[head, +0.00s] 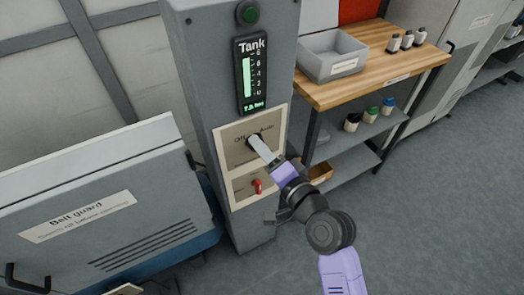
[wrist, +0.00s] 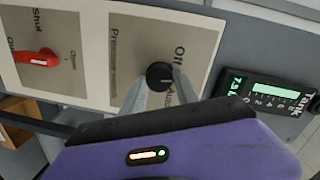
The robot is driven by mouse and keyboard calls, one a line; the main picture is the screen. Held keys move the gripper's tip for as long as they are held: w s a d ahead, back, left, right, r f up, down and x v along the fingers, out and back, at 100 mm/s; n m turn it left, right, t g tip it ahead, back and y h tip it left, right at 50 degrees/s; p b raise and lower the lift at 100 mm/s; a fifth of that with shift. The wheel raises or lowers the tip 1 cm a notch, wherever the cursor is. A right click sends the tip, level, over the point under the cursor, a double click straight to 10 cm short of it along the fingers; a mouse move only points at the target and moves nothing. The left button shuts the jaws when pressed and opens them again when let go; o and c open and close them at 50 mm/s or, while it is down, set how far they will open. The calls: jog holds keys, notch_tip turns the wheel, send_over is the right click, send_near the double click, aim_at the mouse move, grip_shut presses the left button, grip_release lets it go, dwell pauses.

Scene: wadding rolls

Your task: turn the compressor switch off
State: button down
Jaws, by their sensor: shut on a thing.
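The compressor switch is a black round knob (wrist: 159,74) on a beige plate (wrist: 125,40) with "Off" and "Auto" printed beside it and "Pressure switch" lettered near it. In the head view the plate (head: 232,133) is on the front of a grey column, and the knob is mostly hidden behind my fingertips. My gripper (head: 256,143) reaches it from the lower right. In the wrist view its two pale fingers (wrist: 160,88) are at the knob's two sides, closed on it. I cannot tell which label the knob's mark points to.
A red lever (head: 257,186) is on a plate just below, marked "Shut" and "Open". A tank gauge (head: 246,77) with a lit green bar is above. A belt guard (head: 100,210) stands left. A wooden bench (head: 375,65) with a grey bin (head: 332,55) stands right.

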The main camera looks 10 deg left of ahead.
jog(key=n+b, duration=0.2)
jog(key=n, duration=0.4)
jog(key=shift+s+f+h, duration=0.1)
jog(key=shift+f+h, duration=0.05)
jog(key=shift+h, duration=0.25)
dwell(0.4)
jog(key=c, duration=0.9)
grip_release()
jog(key=v, duration=0.7)
jog(key=shift+s+d+b, duration=0.15)
jog(key=shift+s+b, duration=0.2)
jog(key=shift+b, duration=0.05)
